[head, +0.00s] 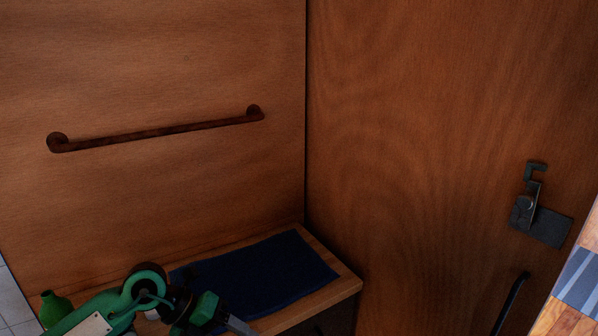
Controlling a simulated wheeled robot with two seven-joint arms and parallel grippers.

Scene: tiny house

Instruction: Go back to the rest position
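My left arm, green and black, comes in from the lower left. My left gripper (236,325) is at the bottom edge of the head view, low over the front of a wooden bench top (342,284). Only a grey finger part shows and the rest is cut off by the frame, so I cannot tell whether it is open or holds anything. My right gripper is not in view.
A dark blue folded cloth (265,272) lies on the bench top, close to my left arm. A green rounded object (55,308) is at the lower left. A dark rail (160,132) is on the left wooden wall. A metal latch (541,222) is on the right wooden panel.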

